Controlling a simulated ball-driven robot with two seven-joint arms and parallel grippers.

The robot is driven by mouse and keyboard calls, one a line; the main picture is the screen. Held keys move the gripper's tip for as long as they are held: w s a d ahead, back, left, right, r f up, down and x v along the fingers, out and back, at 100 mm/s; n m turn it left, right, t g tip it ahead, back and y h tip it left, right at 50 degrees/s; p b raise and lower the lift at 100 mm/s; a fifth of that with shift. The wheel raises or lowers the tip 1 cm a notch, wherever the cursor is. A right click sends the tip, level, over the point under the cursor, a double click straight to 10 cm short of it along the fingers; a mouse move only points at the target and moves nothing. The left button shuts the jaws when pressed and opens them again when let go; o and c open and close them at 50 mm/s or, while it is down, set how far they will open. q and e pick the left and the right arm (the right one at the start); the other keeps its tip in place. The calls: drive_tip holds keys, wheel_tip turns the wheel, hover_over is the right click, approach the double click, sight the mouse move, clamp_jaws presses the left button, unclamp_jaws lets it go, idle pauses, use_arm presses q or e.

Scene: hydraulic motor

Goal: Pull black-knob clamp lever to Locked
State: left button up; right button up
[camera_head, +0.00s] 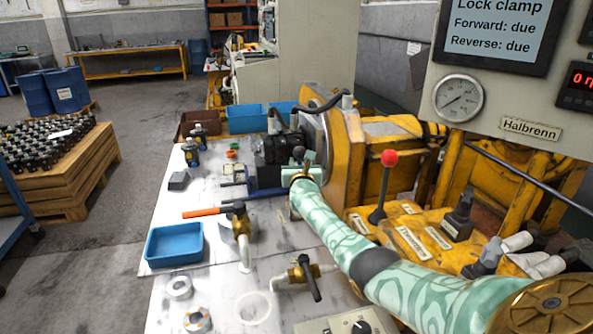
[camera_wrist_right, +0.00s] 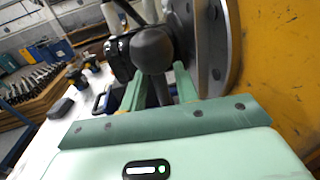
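In the right wrist view, a lever with a round dark knob (camera_wrist_right: 152,50) stands in front of the motor's round grey flange (camera_wrist_right: 213,45). My right gripper (camera_wrist_right: 158,85) is open, with one green finger on each side of the lever's stem just below the knob. Small gaps seem to show between stem and fingers. No Locked label is readable. The left gripper is not in view.
A red-knob lever (camera_head: 389,158) and a yellow control block (camera_head: 410,240) stand right of my forearm. A screen (camera_head: 500,30) reads "Lock clamp". Left on the table are a blue tray (camera_head: 174,245), an orange-handled valve (camera_head: 238,220) and another valve (camera_head: 305,275).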

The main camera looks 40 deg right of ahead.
drive_tip(key=shift+w+d+r, duration=0.1)
drive_tip(key=shift+r, duration=0.05)
clamp_jaws()
